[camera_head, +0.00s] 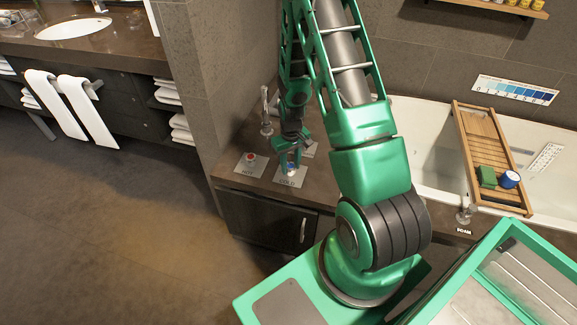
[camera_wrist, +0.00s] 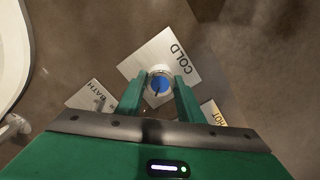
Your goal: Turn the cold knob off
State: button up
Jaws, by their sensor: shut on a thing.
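The cold knob is a round knob with a blue top; in the wrist view the cold knob (camera_wrist: 159,83) sits on a pale plate marked COLD (camera_wrist: 185,52). A dark pointer line shows on its blue top. My gripper (camera_wrist: 158,82) has one finger on each side of the knob and is shut on it. In the head view my gripper (camera_head: 289,166) reaches down onto the counter corner, over the COLD plate (camera_head: 290,182), and partly hides the knob.
The hot knob (camera_head: 251,157), red-topped, stands on its own plate just left. A BATH plate (camera_wrist: 92,96) with a small lever lies on the other side. A metal faucet (camera_head: 266,112) rises behind. The bathtub (camera_head: 431,150) with a wooden tray (camera_head: 476,140) is at right.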

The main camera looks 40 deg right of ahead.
aim_at(291, 165)
jog(key=m, duration=0.6)
jog(key=shift+m, duration=0.3)
dwell(0.5)
jog(key=o, duration=1.1)
jog(key=shift+r, duration=0.1)
notch_tip(291, 165, up, 9)
jog(key=shift+r, duration=0.75)
